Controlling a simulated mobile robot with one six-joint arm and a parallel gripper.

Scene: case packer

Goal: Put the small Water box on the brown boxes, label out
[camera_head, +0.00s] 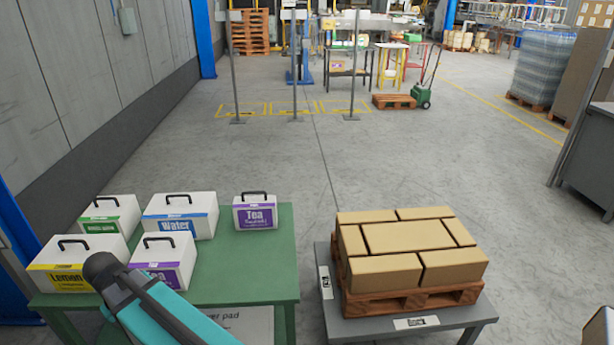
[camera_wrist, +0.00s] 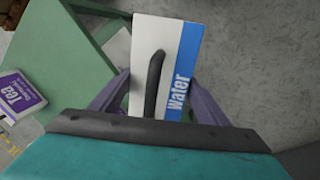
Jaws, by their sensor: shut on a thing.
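In the wrist view my gripper (camera_wrist: 158,96) is shut on a white Water box (camera_wrist: 146,40), one finger on each side. The box has a black handle on top and a blue label with "water" along its right side. My gripper and this box do not show in the head view. The brown boxes (camera_head: 408,236) form a flat layer on a wooden pallet (camera_head: 412,300) at the right in the head view. Another, wider Water box (camera_head: 178,216) stands on the green table (camera_head: 240,270).
A Tea box (camera_head: 255,212), a Lemon box (camera_head: 75,268), a green-label box (camera_head: 110,215) and a purple-label box (camera_head: 163,262) share the green table. The pallet sits on a grey table (camera_head: 375,328), across a gap. The floor behind is open.

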